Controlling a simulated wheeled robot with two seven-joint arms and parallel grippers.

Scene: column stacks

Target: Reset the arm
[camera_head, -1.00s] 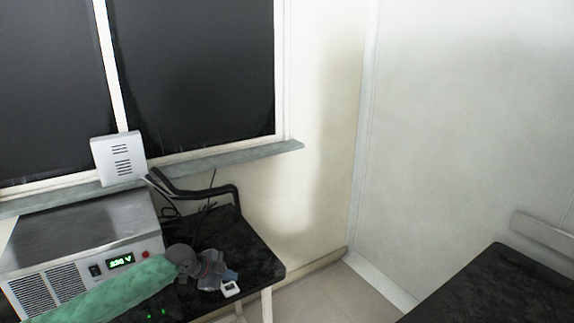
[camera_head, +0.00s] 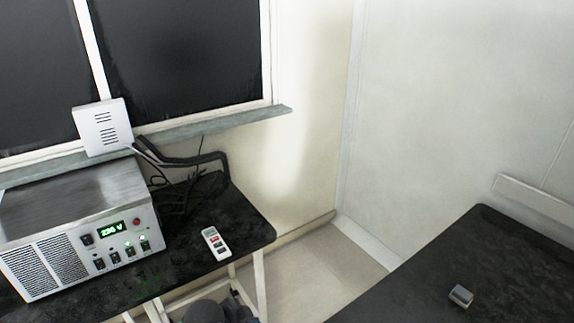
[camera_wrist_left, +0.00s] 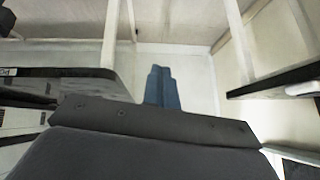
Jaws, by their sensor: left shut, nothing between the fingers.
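My left gripper (camera_wrist_left: 163,88) shows in the left wrist view as two blue fingers pressed together, with nothing between them. It points out over the floor, in a gap between pieces of furniture. In the head view only dark grey rounded parts of my left arm show at the bottom edge, below the front of the left table (camera_head: 190,262). The fingers are hidden there. My right gripper is in neither view.
A metal power unit (camera_head: 90,225) with a lit green display and a white remote (camera_head: 216,243) are on the left table. A white box (camera_head: 102,127) sits at the window sill. A small grey block (camera_head: 460,296) lies on the right black table (camera_head: 420,290). Floor shows between the tables.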

